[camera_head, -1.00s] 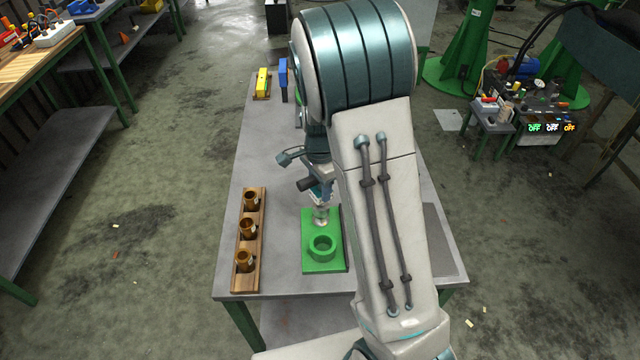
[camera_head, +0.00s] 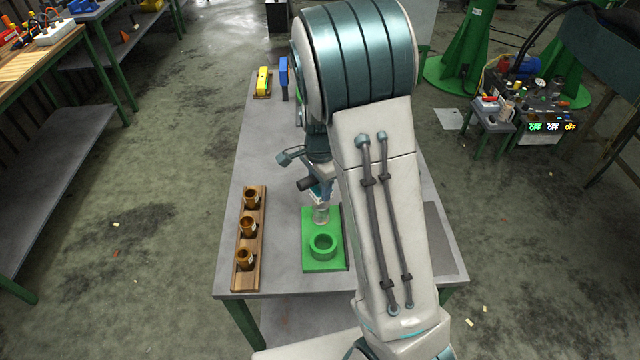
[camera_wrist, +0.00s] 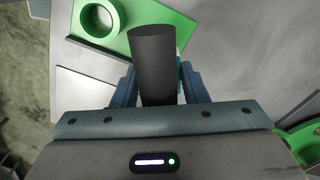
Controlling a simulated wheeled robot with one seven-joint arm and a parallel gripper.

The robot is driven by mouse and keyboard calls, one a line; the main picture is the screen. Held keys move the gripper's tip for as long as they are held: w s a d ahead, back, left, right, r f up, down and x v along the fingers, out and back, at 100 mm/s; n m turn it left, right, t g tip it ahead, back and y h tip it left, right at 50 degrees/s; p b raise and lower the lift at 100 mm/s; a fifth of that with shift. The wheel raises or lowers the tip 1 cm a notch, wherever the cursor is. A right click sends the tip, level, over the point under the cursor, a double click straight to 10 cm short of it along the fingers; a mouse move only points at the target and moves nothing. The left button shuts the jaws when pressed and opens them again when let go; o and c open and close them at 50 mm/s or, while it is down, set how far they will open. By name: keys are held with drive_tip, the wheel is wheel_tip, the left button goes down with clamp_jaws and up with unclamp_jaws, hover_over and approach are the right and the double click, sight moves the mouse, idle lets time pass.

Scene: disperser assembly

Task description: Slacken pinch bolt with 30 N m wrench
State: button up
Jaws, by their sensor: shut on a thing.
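My gripper (camera_wrist: 158,88) is shut on a dark cylindrical handle (camera_wrist: 153,55), with one blue finger on each side. I take it for the wrench's handle; no 30 N m marking is readable. In the head view, the handle's dark end (camera_head: 306,184) shows beside my gripper (camera_head: 320,192), over the far end of the green fixture plate (camera_head: 312,266). A pale metallic part (camera_head: 320,214) sits just below the gripper, at the plate. The green ring (camera_head: 322,246) on the plate is nearer the front; it also shows in the wrist view (camera_wrist: 99,17). I cannot make out the pinch bolt.
A wooden rack (camera_head: 240,275) with three bronze cups stands left of the plate. A yellow tool (camera_head: 263,81) and a blue tool (camera_head: 283,74) stand at the table's far left. The grey table (camera_head: 252,150) is clear between them. My arm hides much of its right side.

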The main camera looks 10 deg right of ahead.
drive_tip(key=shift+f+b, duration=1.1)
drive_tip(key=shift+f, duration=0.45)
drive_tip(key=shift+n, duration=1.5)
drive_tip(key=shift+d+n, duration=0.1)
drive_tip(key=shift+n, duration=1.9)
drive_tip(key=shift+r+n, duration=0.1)
drive_tip(key=shift+n, duration=1.7)
drive_tip(key=shift+d+n, duration=0.1)
drive_tip(key=shift+n, duration=1.8)
drive_tip(key=shift+m, duration=0.3)
